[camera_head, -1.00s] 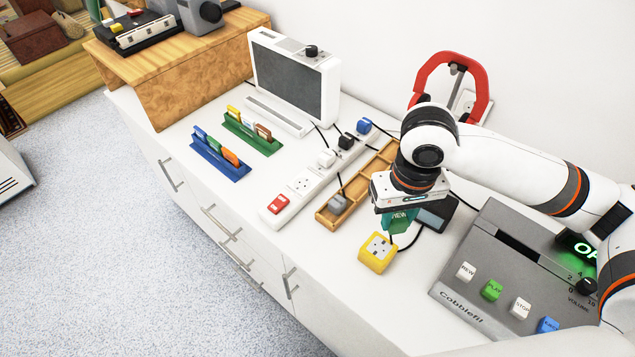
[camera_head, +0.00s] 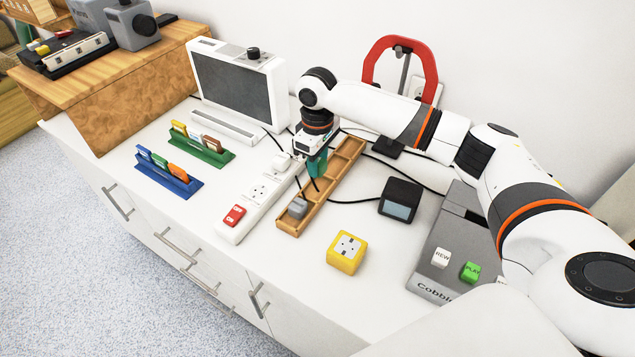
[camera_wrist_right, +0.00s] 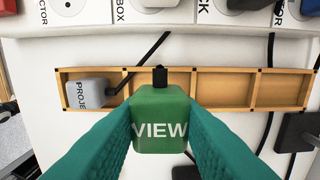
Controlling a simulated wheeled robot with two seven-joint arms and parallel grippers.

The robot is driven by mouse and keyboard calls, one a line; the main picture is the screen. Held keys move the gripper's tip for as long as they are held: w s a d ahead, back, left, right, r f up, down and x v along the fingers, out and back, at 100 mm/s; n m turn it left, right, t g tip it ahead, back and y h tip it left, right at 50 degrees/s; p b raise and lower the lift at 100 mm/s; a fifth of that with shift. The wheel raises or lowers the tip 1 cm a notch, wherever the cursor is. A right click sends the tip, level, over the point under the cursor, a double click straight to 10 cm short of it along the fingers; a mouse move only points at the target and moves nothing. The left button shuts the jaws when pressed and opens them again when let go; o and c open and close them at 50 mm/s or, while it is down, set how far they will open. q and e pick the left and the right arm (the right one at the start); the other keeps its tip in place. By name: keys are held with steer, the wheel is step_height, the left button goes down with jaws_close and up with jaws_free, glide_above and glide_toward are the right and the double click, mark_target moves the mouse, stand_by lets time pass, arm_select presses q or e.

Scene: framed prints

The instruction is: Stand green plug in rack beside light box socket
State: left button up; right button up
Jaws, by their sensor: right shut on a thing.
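My right gripper (camera_head: 317,168) is shut on the green plug (camera_wrist_right: 160,118), marked VIEW, with its dark cord end toward the rack. The teal fingers largely hide the plug in the head view. The long wooden rack (camera_head: 318,203) lies beneath; in the wrist view (camera_wrist_right: 222,70) the plug overlaps its near edge around the second compartment from the left. I cannot tell its height above the rack. A grey plug (camera_wrist_right: 88,93) sits in the leftmost compartment. The white power strip (camera_head: 231,229) runs alongside; its BOX label (camera_wrist_right: 132,12) shows beside a white plug. My left gripper is not in view.
A yellow socket cube (camera_head: 347,252), a small dark box with a screen (camera_head: 400,199) and a grey control box (camera_head: 432,262) stand right of the rack. Cords cross the rack area. Blue (camera_head: 168,174) and green (camera_head: 203,147) holders stand left. The front counter edge is clear.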

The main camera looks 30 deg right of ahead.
mark_target(318, 189)
steer(key=shift+f, duration=2.95)
steer(key=shift+f, duration=0.1)
steer(key=o, duration=1)
step_height(318, 189, up, 12)
steer(key=shift+r, duration=0.15)
steer(key=shift+s, duration=0.1)
